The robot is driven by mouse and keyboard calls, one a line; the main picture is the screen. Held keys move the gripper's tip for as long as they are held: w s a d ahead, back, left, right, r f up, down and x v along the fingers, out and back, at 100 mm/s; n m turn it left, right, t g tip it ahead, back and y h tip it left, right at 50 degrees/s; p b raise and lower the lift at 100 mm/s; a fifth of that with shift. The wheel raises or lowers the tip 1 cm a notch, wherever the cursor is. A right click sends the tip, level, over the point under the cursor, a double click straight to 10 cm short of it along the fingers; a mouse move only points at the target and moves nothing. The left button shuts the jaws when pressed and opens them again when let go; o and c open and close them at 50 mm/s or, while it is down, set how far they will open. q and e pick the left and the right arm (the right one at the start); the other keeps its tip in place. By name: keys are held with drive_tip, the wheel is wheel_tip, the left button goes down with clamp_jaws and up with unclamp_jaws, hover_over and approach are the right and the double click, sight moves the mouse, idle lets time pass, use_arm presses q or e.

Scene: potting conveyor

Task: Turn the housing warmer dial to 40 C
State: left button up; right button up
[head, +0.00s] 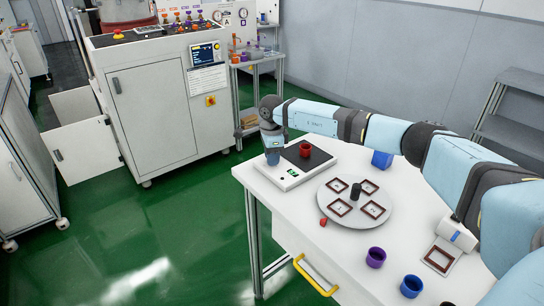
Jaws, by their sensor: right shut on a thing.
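A flat white device with a black top plate (318,155) sits at the table's far left corner and looks like the housing warmer. A small green display (293,173) shows on its front edge, too small to read. I cannot make out a dial on it. A red cup (305,149) stands on the black plate. My right gripper (272,152) points down at the left end of this device. Whether that thing touches the device is unclear. My left gripper is out of view.
A round white plate (331,217) carries several brown frames and a black post. A purple cup (376,257) and a blue cup (411,286) stand in front. A white cabinet machine (158,115) stands beyond the green floor.

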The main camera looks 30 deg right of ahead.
idle(0.4)
drive_tip(key=o, duration=0.9)
drive_tip(key=shift+r, duration=0.15)
wheel_tip(320, 180, up, 14)
drive_tip(key=shift+f+p, duration=0.15)
drive_tip(key=shift+p, duration=0.25)
drive_tip(key=shift+f, duration=0.1)
